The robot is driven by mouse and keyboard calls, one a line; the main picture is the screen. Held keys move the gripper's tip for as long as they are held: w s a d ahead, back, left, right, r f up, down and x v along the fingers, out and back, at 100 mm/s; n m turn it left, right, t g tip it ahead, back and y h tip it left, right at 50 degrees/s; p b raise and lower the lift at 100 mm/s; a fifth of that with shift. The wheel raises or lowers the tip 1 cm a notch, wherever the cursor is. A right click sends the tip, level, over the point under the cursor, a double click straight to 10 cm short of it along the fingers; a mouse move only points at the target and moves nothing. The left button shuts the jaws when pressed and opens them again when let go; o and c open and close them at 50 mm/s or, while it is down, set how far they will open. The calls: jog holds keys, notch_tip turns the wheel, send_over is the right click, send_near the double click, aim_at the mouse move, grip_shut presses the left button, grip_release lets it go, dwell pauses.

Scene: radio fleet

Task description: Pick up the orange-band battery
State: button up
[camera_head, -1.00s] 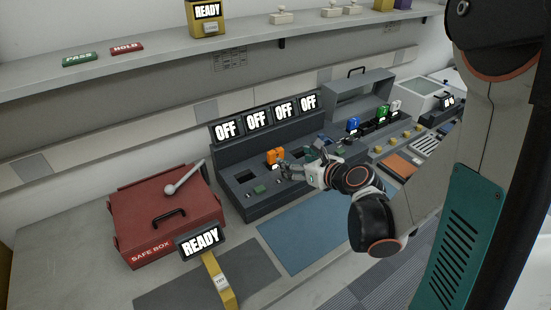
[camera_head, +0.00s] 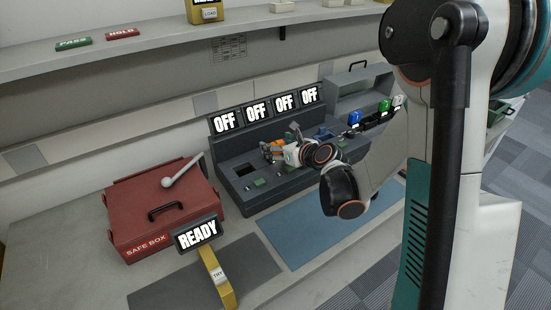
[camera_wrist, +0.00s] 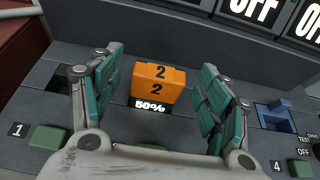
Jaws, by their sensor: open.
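The orange battery (camera_wrist: 158,82), marked 2 with a 50% label below it, stands upright in a bay of the dark charger console (camera_head: 240,195). In the head view the battery (camera_head: 278,146) is partly hidden behind my gripper. My gripper (camera_wrist: 160,95) is open in the wrist view, with one teal-padded finger on each side of the battery. Gaps show between both pads and the battery. In the head view my gripper (camera_head: 279,151) is at the console, by the battery.
A blue piece (camera_wrist: 275,115) sits in the console to the right of my gripper. Green buttons (camera_wrist: 48,138) line the console's front. Blue and green batteries (camera_head: 384,106) stand farther right. A red safe box (camera_head: 165,210) is left, and the blue mat (camera_head: 320,225) in front is bare.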

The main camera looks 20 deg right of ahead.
jog(key=shift+x, duration=1.05)
jog(key=c, duration=1.2)
jog(key=shift+c, duration=0.2)
